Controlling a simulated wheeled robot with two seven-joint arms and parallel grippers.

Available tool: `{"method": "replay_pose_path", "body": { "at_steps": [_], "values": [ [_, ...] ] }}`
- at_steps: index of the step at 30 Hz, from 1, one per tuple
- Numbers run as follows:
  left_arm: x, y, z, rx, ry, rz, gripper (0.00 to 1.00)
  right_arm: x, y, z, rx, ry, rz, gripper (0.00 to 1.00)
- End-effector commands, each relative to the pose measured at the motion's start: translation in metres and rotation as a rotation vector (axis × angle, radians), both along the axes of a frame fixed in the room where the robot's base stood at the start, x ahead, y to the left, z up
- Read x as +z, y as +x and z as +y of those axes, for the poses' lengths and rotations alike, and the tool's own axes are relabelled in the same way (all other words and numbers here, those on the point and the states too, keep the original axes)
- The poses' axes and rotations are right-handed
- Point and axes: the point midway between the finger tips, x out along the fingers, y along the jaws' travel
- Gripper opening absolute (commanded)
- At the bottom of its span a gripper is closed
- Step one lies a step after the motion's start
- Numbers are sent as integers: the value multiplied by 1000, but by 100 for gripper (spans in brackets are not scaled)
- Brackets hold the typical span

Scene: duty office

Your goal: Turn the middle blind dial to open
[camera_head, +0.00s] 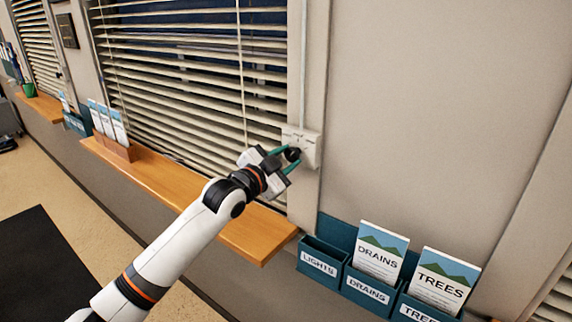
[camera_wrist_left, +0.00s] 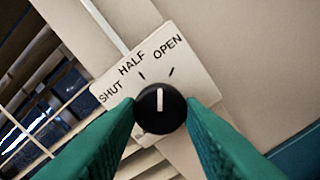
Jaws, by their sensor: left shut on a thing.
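The middle blind's dial is a black round knob (camera_head: 293,154) on a pale plate (camera_head: 311,147) at the right edge of the window. In the left wrist view, the plate (camera_wrist_left: 120,73) reads SHUT, HALF and OPEN. The white line on the knob (camera_wrist_left: 160,108) points between the HALF and OPEN marks. My left gripper (camera_head: 288,157) has its two teal fingers shut on the knob, one on each side; they also show in the left wrist view (camera_wrist_left: 160,113). The middle blind (camera_head: 190,75) has slats with dark gaps between them. My right gripper is out of view.
A wooden sill (camera_head: 180,190) runs below the window, with a leaflet holder (camera_head: 115,150) on it. Teal leaflet boxes (camera_head: 365,287) hang on the wall at the lower right. Another blind (camera_head: 38,45) is at the far left. The wall right of the dial is bare.

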Motion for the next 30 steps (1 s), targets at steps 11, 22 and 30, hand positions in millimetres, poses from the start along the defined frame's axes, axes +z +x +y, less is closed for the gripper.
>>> {"method": "replay_pose_path", "body": {
  "at_steps": [11,22,30],
  "values": [
    [1,0,0,0,230,-165,11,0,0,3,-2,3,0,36],
    [0,0,0,0,327,-234,11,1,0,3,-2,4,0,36],
    [0,0,0,0,337,-241,11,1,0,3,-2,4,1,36]
  ]
}}
